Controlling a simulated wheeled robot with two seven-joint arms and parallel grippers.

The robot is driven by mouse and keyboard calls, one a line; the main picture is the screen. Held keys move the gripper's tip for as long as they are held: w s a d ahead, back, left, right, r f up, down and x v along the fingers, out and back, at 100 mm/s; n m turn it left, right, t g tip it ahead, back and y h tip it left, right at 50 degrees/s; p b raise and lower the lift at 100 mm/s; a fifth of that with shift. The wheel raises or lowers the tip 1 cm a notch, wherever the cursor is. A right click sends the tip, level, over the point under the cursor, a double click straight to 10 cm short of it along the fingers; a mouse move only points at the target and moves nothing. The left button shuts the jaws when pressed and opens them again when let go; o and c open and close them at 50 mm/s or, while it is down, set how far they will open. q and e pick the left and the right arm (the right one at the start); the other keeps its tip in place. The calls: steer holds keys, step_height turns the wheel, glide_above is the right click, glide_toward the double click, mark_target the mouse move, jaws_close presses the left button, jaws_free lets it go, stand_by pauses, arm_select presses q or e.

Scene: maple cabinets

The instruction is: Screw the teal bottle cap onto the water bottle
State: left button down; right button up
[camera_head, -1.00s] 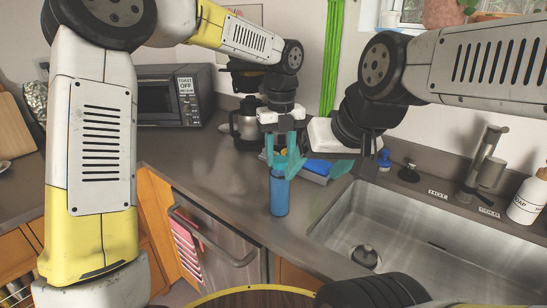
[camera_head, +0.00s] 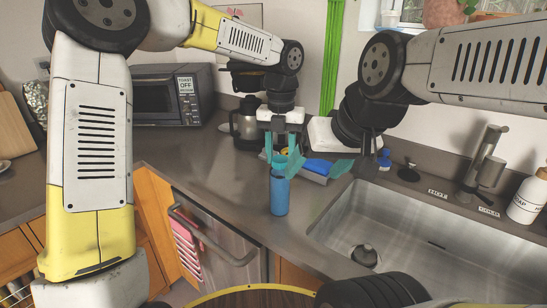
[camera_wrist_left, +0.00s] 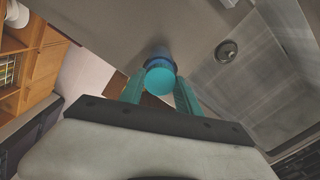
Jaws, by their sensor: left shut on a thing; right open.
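The blue water bottle (camera_head: 279,196) stands upright on the counter near the sink's left edge. My left gripper (camera_head: 281,166) points down directly over its top, shut on the teal bottle cap. In the left wrist view the round teal cap (camera_wrist_left: 160,81) sits between the two teal fingers (camera_wrist_left: 160,92), with the blue bottle (camera_wrist_left: 158,53) just behind it. The cap is at the bottle's mouth; whether it is threaded on, I cannot tell. My right gripper (camera_head: 320,166) is open and empty, to the right of the bottle.
The sink (camera_head: 420,235) lies to the right, with a faucet (camera_head: 485,165) and soap bottle (camera_head: 527,197) behind. A coffee maker (camera_head: 246,120) and toaster oven (camera_head: 165,95) stand at the back. Counter left of the bottle is clear.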

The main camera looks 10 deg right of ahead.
arm_select(q)
steer(key=c, duration=0.8)
jaws_free()
steer(key=shift+f, duration=0.2)
steer(key=shift+o, duration=0.2)
steer(key=shift+r, duration=0.1)
